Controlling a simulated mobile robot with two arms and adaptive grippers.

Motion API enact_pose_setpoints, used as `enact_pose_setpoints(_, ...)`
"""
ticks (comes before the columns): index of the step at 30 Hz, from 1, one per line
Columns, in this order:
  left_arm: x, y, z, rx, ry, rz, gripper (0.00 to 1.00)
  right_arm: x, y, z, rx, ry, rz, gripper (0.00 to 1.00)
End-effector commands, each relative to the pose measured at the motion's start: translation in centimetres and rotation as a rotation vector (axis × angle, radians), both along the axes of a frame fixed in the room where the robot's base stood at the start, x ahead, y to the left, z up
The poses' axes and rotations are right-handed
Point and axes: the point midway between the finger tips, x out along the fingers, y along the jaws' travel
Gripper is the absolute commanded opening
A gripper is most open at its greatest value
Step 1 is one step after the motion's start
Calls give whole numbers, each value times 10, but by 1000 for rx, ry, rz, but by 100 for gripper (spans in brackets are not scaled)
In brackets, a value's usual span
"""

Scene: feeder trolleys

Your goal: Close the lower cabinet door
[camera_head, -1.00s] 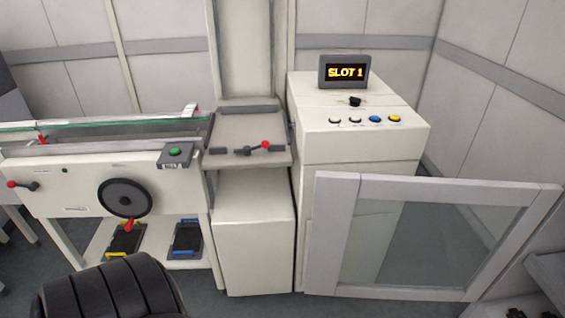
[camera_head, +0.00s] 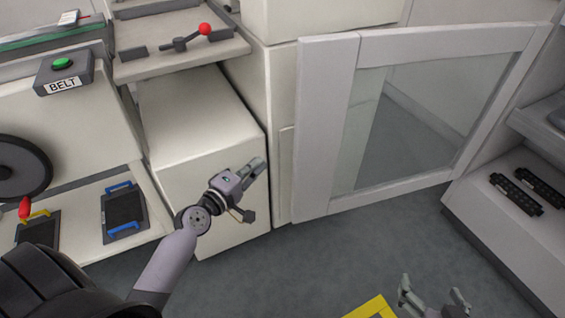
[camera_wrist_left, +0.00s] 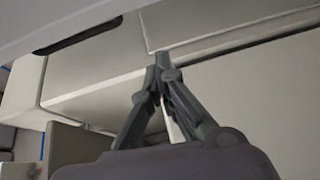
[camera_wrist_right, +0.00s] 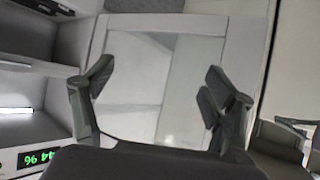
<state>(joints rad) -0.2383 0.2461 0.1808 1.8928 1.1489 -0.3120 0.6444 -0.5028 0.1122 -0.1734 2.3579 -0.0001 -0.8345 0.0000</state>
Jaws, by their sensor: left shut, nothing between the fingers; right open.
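The lower cabinet door (camera_head: 325,130) has a pale frame and a clear pane. My left gripper (camera_head: 256,168) is shut and empty, in front of the white box left of the door, apart from the door's frame. In the left wrist view its fingertips (camera_wrist_left: 160,68) meet. My right gripper (camera_head: 433,294) is open at the bottom of the head view, in front of the door and low. In the right wrist view the door's pane (camera_wrist_right: 150,85) shows between and beyond the open fingers (camera_wrist_right: 158,80).
A shelf unit (camera_head: 520,225) with black parts stands close at the right. A white box (camera_head: 205,140) stands left of the door, under a ledge with a red-knobbed lever (camera_head: 190,38). A yellow thing (camera_head: 372,308) shows at the bottom edge. Grey floor (camera_head: 300,270) is clear between.

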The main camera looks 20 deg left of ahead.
Motion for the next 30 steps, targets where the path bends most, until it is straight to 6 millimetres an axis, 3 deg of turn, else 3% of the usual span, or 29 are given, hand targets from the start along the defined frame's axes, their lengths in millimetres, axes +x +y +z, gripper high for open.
enact_pose_setpoints(3,0,-1,21,-57,-58,-11,0,-3,-1,16,8,-40,1,78)
enact_pose_setpoints(8,8,-3,32,-80,-79,-15,0,-5,-1,25,9,-48,0,78)
enact_pose_setpoints(16,56,-11,32,-80,-78,-14,0,-3,0,27,13,-65,1,78)
enact_pose_setpoints(24,102,-20,30,-77,-75,-15,0,12,7,49,46,-201,11,78)
enact_pose_setpoints(30,77,-38,30,-77,-72,-16,0,6,4,40,33,-144,6,78)
